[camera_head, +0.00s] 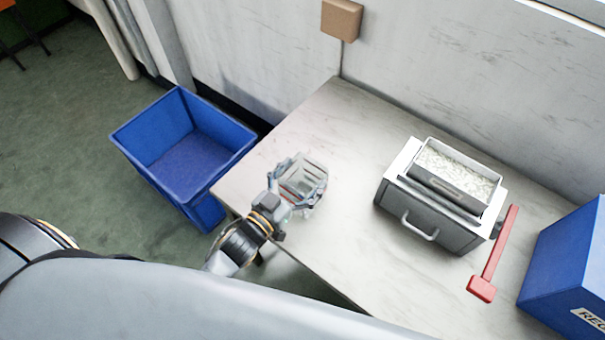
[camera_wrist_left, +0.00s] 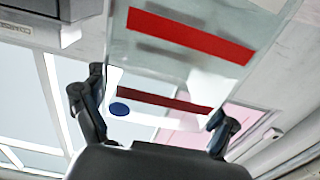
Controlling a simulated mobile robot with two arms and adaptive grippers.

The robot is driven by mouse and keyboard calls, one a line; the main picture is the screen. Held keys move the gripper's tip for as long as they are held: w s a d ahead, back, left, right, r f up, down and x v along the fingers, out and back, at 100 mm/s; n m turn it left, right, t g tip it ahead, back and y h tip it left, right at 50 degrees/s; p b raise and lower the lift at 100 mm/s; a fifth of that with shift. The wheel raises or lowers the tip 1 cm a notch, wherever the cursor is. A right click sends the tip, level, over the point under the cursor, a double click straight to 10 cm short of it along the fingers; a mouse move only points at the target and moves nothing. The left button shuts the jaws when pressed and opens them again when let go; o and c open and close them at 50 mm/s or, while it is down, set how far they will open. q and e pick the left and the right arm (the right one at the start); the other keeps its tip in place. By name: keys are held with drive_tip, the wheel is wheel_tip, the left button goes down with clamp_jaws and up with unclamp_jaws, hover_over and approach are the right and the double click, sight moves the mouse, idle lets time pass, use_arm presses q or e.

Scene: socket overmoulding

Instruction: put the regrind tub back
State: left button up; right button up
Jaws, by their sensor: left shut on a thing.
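A clear, see-through tub (camera_head: 314,183) with a red band is at the left end of the table. My left gripper (camera_head: 293,190) is shut on it. In the left wrist view the clear tub (camera_wrist_left: 185,75) fills the space between and beyond the fingers (camera_wrist_left: 155,112), with red stripes and a blue dot showing. I cannot tell whether its base touches the table. A blue box (camera_head: 570,265) at the right edge bears a partly cut-off label starting "RE". My right gripper is not in view.
A grey machine (camera_head: 430,225) with a handle and a tray of whitish granules (camera_head: 455,165) stands on the table (camera_head: 350,130). A red bar-shaped tool (camera_head: 493,255) lies beside it. An empty blue bin (camera_head: 180,150) stands left of the table. The table between tub and machine is clear.

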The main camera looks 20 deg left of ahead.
use_arm(q)
drive_tip(key=shift+f, duration=0.2)
drive_tip(key=o, duration=1.6)
drive_tip(key=shift+o, duration=0.2)
drive_tip(key=shift+r, duration=0.1)
drive_tip(key=shift+r, duration=0.2)
drive_tip(key=b+v, duration=0.1)
drive_tip(key=v, duration=1.1)
